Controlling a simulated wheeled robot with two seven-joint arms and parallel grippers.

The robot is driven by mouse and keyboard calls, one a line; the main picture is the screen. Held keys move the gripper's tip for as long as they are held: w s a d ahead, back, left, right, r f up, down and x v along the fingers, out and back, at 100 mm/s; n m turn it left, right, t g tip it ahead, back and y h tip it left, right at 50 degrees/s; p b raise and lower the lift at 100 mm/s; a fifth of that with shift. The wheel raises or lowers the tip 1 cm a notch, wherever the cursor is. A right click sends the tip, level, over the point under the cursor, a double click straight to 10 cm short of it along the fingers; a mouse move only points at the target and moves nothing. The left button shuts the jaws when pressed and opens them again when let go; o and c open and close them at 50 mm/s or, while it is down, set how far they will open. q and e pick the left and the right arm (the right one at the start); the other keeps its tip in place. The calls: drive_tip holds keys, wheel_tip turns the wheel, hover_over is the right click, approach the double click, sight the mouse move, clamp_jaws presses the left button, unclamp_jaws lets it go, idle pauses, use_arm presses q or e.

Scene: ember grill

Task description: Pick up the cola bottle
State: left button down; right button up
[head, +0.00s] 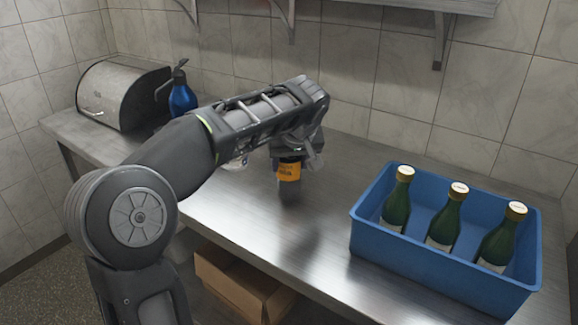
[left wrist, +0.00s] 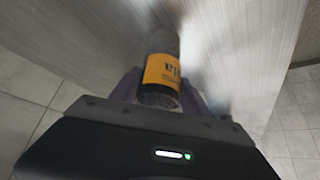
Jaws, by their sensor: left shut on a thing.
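The cola bottle (head: 289,172) is dark with an orange label and hangs under my left gripper (head: 297,150). The gripper hides its upper part in the head view. In the left wrist view the bottle (left wrist: 161,72) sits between the fingers of my left gripper (left wrist: 160,92), its orange label with dark letters facing the camera. The left gripper is shut on it. The bottle seems to be above the metal counter (head: 235,215), though the exact gap is hard to tell. My right gripper is not in view.
A blue crate (head: 440,262) with three green bottles (head: 443,220) stands on the right of the counter. A bread bin (head: 120,95) and a blue spray bottle (head: 182,98) stand at the back left. A cardboard box (head: 235,285) is below the counter. A shelf (head: 420,5) hangs above.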

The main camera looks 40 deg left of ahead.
use_arm(q)
drive_tip(key=shift+r, duration=0.1)
wheel_tip(320, 180, up, 9)
drive_tip(key=shift+f+p, duration=0.1)
drive_tip(key=shift+p, duration=0.65)
drive_tip(key=shift+r, duration=0.55)
